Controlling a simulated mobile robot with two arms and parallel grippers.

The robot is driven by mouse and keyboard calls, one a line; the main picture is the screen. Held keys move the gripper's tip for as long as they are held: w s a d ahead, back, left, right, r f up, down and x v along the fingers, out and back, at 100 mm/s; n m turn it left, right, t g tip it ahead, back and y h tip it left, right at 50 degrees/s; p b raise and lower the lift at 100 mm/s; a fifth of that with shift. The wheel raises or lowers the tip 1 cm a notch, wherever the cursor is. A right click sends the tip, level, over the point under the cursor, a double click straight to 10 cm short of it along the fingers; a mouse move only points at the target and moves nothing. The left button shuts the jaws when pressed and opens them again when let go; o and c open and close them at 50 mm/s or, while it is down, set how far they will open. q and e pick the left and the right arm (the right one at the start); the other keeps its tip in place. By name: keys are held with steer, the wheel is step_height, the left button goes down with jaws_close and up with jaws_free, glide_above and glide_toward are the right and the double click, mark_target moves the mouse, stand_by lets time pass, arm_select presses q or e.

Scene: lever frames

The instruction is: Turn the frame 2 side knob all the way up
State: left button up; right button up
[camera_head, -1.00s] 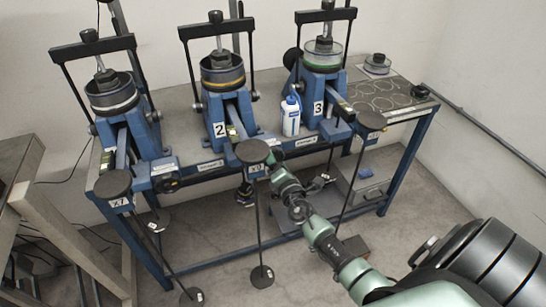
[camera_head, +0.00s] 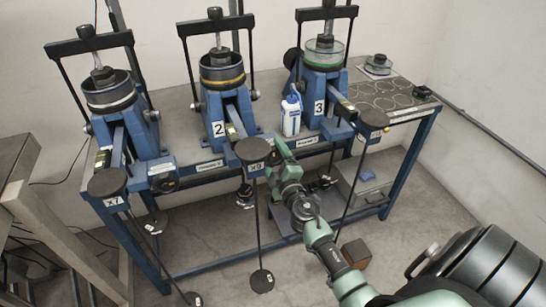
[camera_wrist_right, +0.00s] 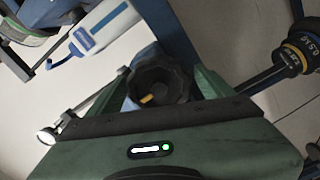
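Frame 2 (camera_head: 219,128) is the middle blue lever frame on the bench, marked with a white 2. Its side knob is hidden in the head view behind my right gripper (camera_head: 278,160), which is at the bench's front edge, right of the x0 weight disc (camera_head: 252,150). In the right wrist view a dark ribbed knob (camera_wrist_right: 160,80) with a yellow mark at its lower left lies between the green fingers of my right gripper (camera_wrist_right: 162,88). The fingers are apart on either side of it; I cannot tell whether they touch it. My left gripper is in neither view.
Frame 1 (camera_head: 112,102) stands left and frame 3 (camera_head: 322,80) right. A white-blue bottle (camera_head: 291,115) stands between frames 2 and 3 and shows in the wrist view (camera_wrist_right: 103,27). Hanging weight rods stand in front of the bench (camera_head: 210,163). A brown box (camera_head: 356,253) lies on the floor.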

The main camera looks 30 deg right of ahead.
steer(key=shift+v, duration=3.05)
steer(key=n, duration=0.2)
steer(key=shift+a+r+n, duration=0.1)
steer(key=shift+r+n, duration=0.3)
steer(key=shift+s+a+r+n, duration=0.1)
steer(key=shift+n, duration=0.5)
steer(key=shift+s+a+r+n, duration=0.1)
steer(key=shift+n, duration=0.5)
steer(key=w+n, duration=0.2)
steer(key=w+d+n, duration=0.1)
steer(key=w+n, duration=0.1)
steer(key=w+d+f+n+b, duration=0.1)
steer(key=w+n, duration=0.1)
steer(key=shift+n, duration=0.3)
steer(key=shift+f, duration=0.2)
jaws_close()
